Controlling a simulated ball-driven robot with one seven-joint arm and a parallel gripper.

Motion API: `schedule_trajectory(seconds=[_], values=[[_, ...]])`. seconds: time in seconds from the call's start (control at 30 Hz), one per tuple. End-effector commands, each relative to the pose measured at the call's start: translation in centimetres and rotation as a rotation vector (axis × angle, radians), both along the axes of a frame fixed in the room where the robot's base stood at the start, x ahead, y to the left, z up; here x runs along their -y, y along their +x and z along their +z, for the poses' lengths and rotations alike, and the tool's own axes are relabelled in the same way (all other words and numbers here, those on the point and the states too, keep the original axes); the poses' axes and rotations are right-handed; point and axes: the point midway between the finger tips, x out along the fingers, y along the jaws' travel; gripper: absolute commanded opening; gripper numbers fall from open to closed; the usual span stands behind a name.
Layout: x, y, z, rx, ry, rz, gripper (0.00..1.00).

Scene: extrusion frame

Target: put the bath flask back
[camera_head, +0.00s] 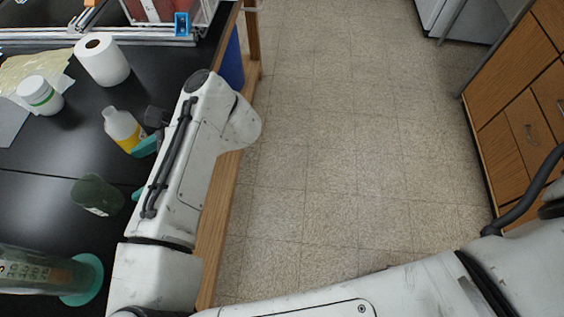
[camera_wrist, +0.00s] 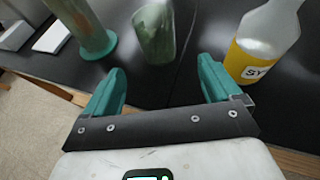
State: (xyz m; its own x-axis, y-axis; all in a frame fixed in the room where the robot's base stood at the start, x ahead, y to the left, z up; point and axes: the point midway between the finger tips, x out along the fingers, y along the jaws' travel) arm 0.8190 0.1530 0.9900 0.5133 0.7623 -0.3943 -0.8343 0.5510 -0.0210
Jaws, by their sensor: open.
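My gripper (camera_wrist: 162,78) is open and empty, its teal fingers pointing over the black bench; in the head view its fingers (camera_head: 141,170) show partly behind my arm. I cannot tell for sure which vessel is the bath flask. A dark green translucent vessel (camera_wrist: 155,34) stands ahead of the gap between the fingers, not touched; it also shows in the head view (camera_head: 97,196). A clear bottle with a yellow label (camera_wrist: 262,48) stands beyond the right finger, also in the head view (camera_head: 121,130). A cylinder with a teal foot (camera_wrist: 92,28) stands left.
The black bench (camera_head: 50,165) also bears the cylinder (camera_head: 40,272), a white paper roll (camera_head: 102,60) and a white tub (camera_head: 40,95). A metal extrusion frame (camera_head: 130,38) crosses the bench's far end. The floor right of the bench is clear up to wooden cabinets (camera_head: 515,105).

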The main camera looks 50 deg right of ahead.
Motion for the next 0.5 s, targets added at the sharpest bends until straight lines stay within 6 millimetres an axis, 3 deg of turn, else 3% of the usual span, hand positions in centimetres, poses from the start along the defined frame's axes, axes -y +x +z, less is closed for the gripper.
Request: schedule_trajectory(seconds=[0.13,0.27,0.4,0.5], values=[[6.4,0.9,-0.3,0.085,-0.195,-0.014,0.91],[15.1,1.2,0.1,0.203,-0.513,0.015,0.91],[22.8,0.1,0.8,0.295,-0.864,0.123,0.91],[26.8,-1.3,0.8,0.335,-1.089,0.244,0.91]])
